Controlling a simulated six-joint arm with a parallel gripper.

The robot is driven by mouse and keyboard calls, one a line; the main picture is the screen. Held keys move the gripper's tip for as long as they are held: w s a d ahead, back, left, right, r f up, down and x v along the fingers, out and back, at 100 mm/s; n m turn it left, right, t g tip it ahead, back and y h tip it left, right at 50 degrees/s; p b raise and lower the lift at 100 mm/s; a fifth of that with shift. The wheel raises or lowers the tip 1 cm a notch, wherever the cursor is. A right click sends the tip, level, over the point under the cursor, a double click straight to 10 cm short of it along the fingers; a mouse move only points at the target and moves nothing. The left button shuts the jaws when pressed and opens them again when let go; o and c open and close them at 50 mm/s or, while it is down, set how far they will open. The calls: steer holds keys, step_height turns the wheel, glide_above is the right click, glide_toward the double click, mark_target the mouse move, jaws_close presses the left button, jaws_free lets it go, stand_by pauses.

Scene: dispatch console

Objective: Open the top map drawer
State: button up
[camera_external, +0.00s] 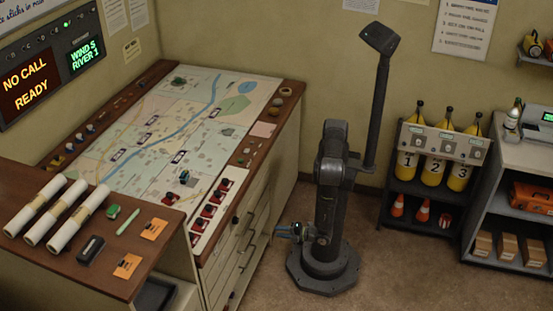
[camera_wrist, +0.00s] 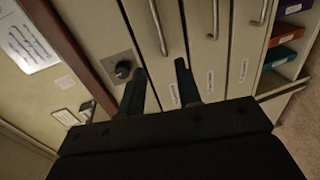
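The map console has a cream front with several drawers stacked below its brown rim. The top map drawer (camera_wrist: 150,45) is the one nearest the rim in the wrist view, with a metal bar handle (camera_wrist: 158,25); it looks closed. Its front (camera_external: 257,205) also shows at a slant in the external view. My gripper (camera_external: 279,230) is low in front of the drawers, pointing left toward them and apart from them. In the wrist view its two dark fingers (camera_wrist: 160,82) are spread with nothing between them. The handle lies beyond the fingertips.
A black knob (camera_wrist: 123,70) on a grey plate sits beside the top drawer. Other drawer handles (camera_wrist: 215,20) run parallel, and a shelf of coloured binders (camera_wrist: 280,53) is at right. A rack of yellow cylinders (camera_external: 433,172) stands right of my arm. Floor between is clear.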

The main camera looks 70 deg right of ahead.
steer(key=x, duration=1.6)
steer(key=shift+w, duration=0.1)
steer(key=shift+c, duration=0.2)
jaws_close()
